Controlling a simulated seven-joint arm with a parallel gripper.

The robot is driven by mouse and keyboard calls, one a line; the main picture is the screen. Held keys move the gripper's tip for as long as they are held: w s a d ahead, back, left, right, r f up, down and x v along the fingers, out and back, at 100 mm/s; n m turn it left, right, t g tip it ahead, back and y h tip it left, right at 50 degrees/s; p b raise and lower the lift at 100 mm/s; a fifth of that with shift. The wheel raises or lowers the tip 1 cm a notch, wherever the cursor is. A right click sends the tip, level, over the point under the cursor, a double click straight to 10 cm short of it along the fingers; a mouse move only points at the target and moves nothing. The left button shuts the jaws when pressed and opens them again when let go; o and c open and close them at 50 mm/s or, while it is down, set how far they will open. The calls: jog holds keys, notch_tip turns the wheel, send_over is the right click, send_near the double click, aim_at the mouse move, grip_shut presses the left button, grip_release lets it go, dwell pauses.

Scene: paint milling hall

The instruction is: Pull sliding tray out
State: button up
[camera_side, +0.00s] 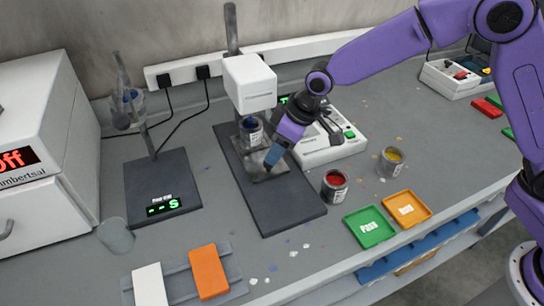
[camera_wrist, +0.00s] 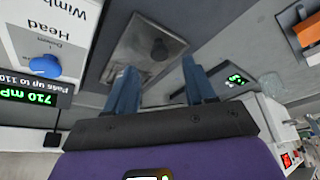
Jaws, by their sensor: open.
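The sliding tray (camera_side: 250,160) is a small metal plate on the long dark base (camera_side: 290,206) of the mill stand, below the white head. In the wrist view the tray (camera_wrist: 125,55) shows as a scuffed grey plate with a dark round knob (camera_wrist: 158,48) on it. A can with blue paint (camera_side: 251,131) stands at the tray's back, under the head. My gripper (camera_side: 270,163) points down at the tray's front part. In the wrist view my gripper (camera_wrist: 160,82) is open, its two blue fingers apart with the knob beyond and between them. Whether they touch it is unclear.
The white head (camera_side: 249,83) hangs above the tray. A white meter (camera_side: 330,140) stands close on the right, with a red can (camera_side: 334,186) and a yellow can (camera_side: 391,160). Green (camera_side: 369,226) and orange (camera_side: 406,208) trays lie front right.

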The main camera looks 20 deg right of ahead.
jog(key=shift+x, duration=2.3)
jog(key=shift+s, duration=0.1)
grip_shut()
